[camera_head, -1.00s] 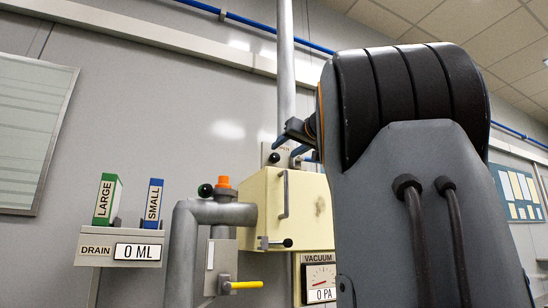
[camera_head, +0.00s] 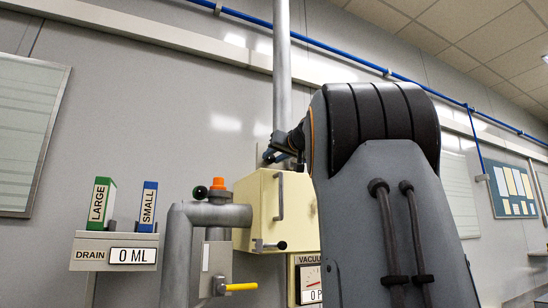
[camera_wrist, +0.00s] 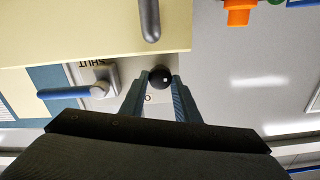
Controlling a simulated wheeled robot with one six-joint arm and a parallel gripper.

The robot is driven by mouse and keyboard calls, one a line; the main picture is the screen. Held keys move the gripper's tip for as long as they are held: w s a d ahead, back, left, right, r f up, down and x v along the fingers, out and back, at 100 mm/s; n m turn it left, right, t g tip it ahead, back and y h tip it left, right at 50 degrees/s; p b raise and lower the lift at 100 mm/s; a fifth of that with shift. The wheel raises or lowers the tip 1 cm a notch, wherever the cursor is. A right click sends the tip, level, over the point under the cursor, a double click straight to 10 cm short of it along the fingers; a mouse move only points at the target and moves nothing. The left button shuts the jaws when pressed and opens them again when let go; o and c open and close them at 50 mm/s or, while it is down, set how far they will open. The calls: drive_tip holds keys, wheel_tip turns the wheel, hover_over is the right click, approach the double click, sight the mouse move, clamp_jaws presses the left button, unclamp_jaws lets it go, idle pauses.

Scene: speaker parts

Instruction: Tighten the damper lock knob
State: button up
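In the wrist view a round black knob (camera_wrist: 160,77) sits between the fingertips of my gripper (camera_wrist: 160,84). A finger lies close on each side of it. I cannot tell whether the fingers press on it or leave a thin gap. The head view shows my gripper (camera_head: 281,150) from behind, above the cream box (camera_head: 254,200), partly covered by my arm. The knob is hidden there. In the wrist view a lever with a blue grip (camera_wrist: 70,92) lies left of the knob, by an upside-down SHUT label (camera_wrist: 97,63).
The cream box has a grey handle (camera_head: 280,197). Left of it are a grey pipe (camera_head: 177,245), an orange cap (camera_head: 218,183), a yellow-handled valve (camera_head: 240,287) and the DRAIN unit (camera_head: 115,252). A vacuum gauge (camera_head: 309,280) hangs below the box, partly behind my arm.

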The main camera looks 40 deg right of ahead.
drive_tip(key=c, duration=0.4)
drive_tip(key=shift+m, duration=0.3)
drive_tip(key=m, duration=0.4)
drive_tip(key=shift+f, duration=0.1)
drive_tip(key=m, duration=0.4)
drive_tip(key=shift+m, duration=0.4)
drive_tip(key=m+p, duration=0.1)
drive_tip(key=m, duration=0.3)
drive_tip(key=shift+m, duration=0.3)
drive_tip(key=shift+f+m+p, duration=0.1)
drive_tip(key=shift+m+p, duration=0.9)
drive_tip(key=shift+m, duration=1.3)
drive_tip(key=shift+w+d+f, duration=0.1)
